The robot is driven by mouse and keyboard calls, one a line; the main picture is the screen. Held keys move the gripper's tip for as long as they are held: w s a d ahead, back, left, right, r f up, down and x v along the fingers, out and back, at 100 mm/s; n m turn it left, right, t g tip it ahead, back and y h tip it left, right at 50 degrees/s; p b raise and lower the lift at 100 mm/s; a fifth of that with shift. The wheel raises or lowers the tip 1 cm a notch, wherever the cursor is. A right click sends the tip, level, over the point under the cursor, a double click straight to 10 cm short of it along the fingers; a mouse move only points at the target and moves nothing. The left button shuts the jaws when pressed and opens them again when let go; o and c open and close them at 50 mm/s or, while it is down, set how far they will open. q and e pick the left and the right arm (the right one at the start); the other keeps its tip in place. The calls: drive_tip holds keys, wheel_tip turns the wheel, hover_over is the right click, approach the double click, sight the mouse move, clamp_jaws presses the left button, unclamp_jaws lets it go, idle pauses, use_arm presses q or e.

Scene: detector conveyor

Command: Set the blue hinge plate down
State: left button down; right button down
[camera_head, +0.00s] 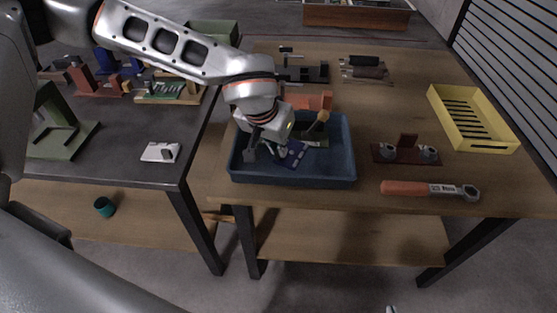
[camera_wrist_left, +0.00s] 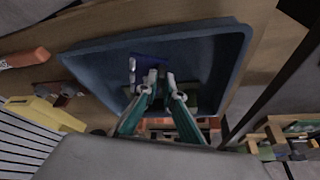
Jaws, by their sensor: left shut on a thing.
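My left gripper (camera_head: 270,147) reaches down into the blue tray (camera_head: 345,178) on the wooden table. It is shut on the blue hinge plate (camera_head: 293,155), which is inside the tray. In the left wrist view my left gripper (camera_wrist_left: 160,84) points at the tray, with the blue hinge plate (camera_wrist_left: 150,62) at its fingertips. The fingers and arm hide part of the plate. I cannot tell whether the plate touches the tray floor. My right gripper is not clearly in view.
Other parts, including a wooden-handled tool (camera_head: 320,120), lie in the tray. To its right are a brown hinge fixture (camera_head: 406,150), an orange-handled wrench (camera_head: 430,189) and a yellow slotted crate (camera_head: 512,147). A dark bench (camera_head: 120,175) stands left.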

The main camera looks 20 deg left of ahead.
sight(277, 158)
use_arm(q)
wheel_tip(277, 158, down, 4)
drive_tip(key=shift+f+b, duration=0.2)
drive_tip(key=shift+b, duration=0.1)
drive_tip(key=shift+f, duration=0.25)
drive_tip(key=c, duration=2.2)
unclamp_jaws()
drive_tip(key=shift+o, duration=0.2)
use_arm(e)
drive_tip(key=shift+w+d, duration=0.15)
drive_tip(key=shift+w, duration=0.1)
drive_tip(key=shift+f, duration=0.1)
